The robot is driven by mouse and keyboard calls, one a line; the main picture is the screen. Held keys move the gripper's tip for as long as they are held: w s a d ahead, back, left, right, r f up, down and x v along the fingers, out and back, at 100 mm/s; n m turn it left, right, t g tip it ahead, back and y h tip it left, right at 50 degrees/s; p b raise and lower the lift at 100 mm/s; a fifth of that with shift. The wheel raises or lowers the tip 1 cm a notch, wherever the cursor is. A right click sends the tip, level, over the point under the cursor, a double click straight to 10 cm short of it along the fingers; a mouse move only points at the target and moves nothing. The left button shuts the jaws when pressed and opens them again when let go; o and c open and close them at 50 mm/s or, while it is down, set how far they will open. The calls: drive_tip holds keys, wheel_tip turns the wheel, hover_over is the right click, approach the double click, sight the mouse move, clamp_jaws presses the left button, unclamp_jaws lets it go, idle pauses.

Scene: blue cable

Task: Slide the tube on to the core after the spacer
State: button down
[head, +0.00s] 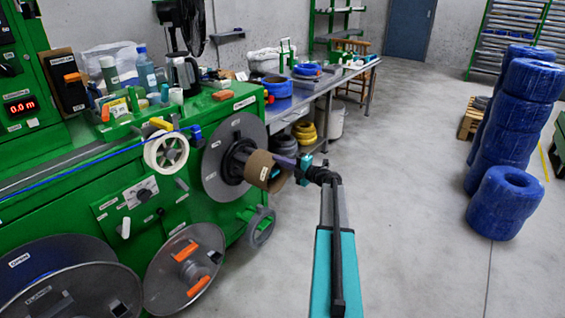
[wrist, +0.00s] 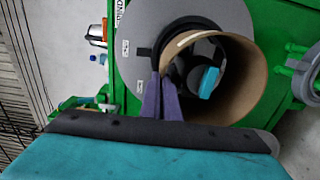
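The tube (head: 257,178), a short brown cardboard ring, is in front of the large grey disc (head: 215,165) on the green machine. In the wrist view the tube (wrist: 248,75) is open towards me, and the dark core with a teal piece (wrist: 209,82) shows through its opening. I cannot tell how far the tube is over the core. A black ring (wrist: 150,50) shows between tube and disc; it may be the spacer. My gripper (head: 288,163) is at the tube's near rim. In the wrist view its purple fingers (wrist: 161,92) are closed on the tube's left wall.
Blue cable coils (head: 505,200) are stacked at the right. The floor between is clear.

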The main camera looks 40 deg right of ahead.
sight(262, 153)
drive_tip(key=shift+x, duration=4.65)
idle(1.8)
drive_tip(key=shift+a+f, duration=0.15)
drive_tip(key=shift+f, duration=0.35)
idle(1.0)
